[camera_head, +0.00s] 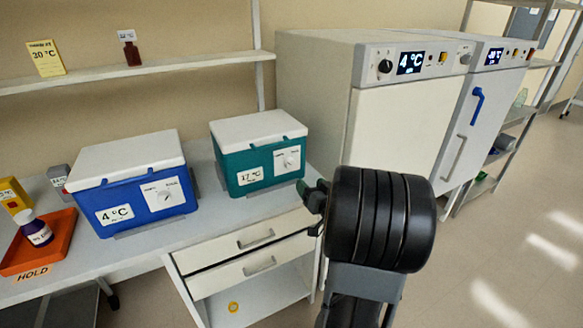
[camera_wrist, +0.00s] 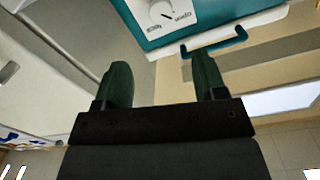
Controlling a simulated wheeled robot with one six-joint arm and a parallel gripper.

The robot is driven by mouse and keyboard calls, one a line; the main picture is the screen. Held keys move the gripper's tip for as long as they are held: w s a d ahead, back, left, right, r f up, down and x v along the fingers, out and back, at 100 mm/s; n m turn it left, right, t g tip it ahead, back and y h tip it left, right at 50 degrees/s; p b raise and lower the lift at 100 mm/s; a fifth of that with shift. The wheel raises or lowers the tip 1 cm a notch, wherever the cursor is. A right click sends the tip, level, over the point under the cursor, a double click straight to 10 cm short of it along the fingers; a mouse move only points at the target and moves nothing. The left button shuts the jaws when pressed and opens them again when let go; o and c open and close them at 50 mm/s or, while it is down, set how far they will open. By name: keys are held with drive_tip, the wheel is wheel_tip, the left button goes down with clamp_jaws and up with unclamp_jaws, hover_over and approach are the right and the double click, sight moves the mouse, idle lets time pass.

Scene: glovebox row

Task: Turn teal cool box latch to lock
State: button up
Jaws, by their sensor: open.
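The teal cool box (camera_head: 257,165) with a white lid stands on the bench, labelled 17 °C. Its latch (camera_head: 288,160) is a dial on a white plate on the front face. In the wrist view the latch dial (camera_wrist: 162,12) shows at the top, with printed words beside it too blurred to read surely. My gripper (camera_head: 318,195) is in front of the box, to the right of and below the latch, apart from it. In the wrist view my gripper (camera_wrist: 160,85) has its two green fingers spread with nothing between them.
A blue cool box (camera_head: 135,190) labelled 4 °C stands left of the teal one. An orange HOLD tray (camera_head: 55,245) holds a purple-capped bottle (camera_head: 37,230). Drawers (camera_head: 255,250) lie under the bench. A large white cabinet (camera_head: 400,125) stands at the right; open floor lies beyond.

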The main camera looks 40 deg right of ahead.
sight(292, 164)
drive_tip(key=w, duration=0.4)
drive_tip(key=w+d, duration=0.1)
drive_tip(key=w, duration=0.4)
drive_tip(key=w+d+p, duration=0.1)
drive_tip(key=w, duration=0.3)
drive_tip(key=shift+w, duration=0.15)
drive_tip(key=c, duration=0.9)
drive_tip(key=shift+d, duration=0.1)
drive_tip(key=shift+c, duration=0.2)
